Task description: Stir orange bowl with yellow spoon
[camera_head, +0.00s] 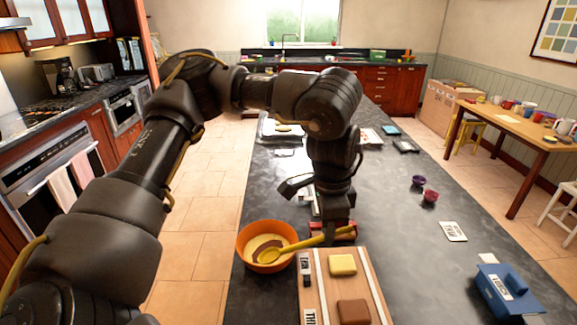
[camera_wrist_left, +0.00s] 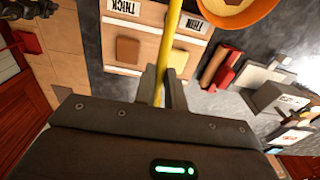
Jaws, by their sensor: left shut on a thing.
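The orange bowl (camera_head: 247,236) stands near the left edge of the dark counter, with cream and brown contents inside. The yellow spoon (camera_head: 290,247) slants across the bowl's right side, its head over the contents; I cannot tell whether it touches them. My left gripper (camera_head: 335,235) is shut on the spoon's handle, to the right of the bowl. In the left wrist view the yellow handle (camera_wrist_left: 172,45) runs up from between the fingers (camera_wrist_left: 165,88), and part of the orange bowl (camera_wrist_left: 262,18) shows at the top right. My right gripper is not in view.
A wooden board (camera_head: 318,290) with a yellow block (camera_head: 343,265) and a brown block (camera_head: 353,312) lies right of the bowl. A blue box (camera_head: 508,292) stands at the lower right. Small purple (camera_head: 418,181) and pink cups (camera_head: 430,195) stand farther back. The counter's middle right is mostly clear.

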